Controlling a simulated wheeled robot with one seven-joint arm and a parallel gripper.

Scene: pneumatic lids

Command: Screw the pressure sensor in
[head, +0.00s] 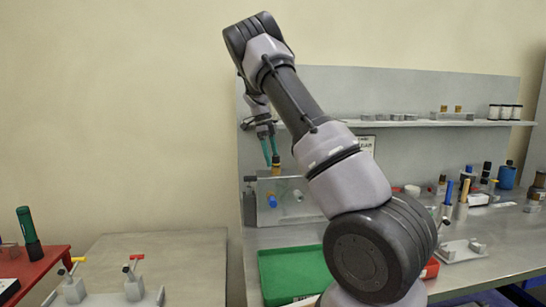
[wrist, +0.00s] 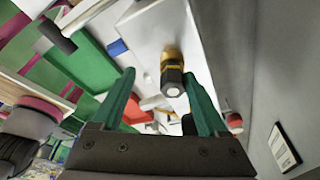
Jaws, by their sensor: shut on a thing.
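The pressure sensor, a dark cylinder with a yellow band and brass base, shows in the wrist view (wrist: 172,80) between my teal fingers, with its brass end toward a pale grey block. My gripper (head: 270,150) is shut on the sensor, above the block (head: 290,187), which stands against the back panel in the head view. In the head view the sensor is small and partly hidden by the fingers (head: 276,166). Whether its thread is engaged in the block cannot be told. A blue fitting (head: 272,202) is on the block's front.
A green tray (head: 290,272) lies on the bench below the block. A shelf (head: 400,123) with small parts runs along the back panel to the right of the gripper. A side table (head: 160,255) with red- and yellow-handled valves stands at left. Tools and bottles crowd the right.

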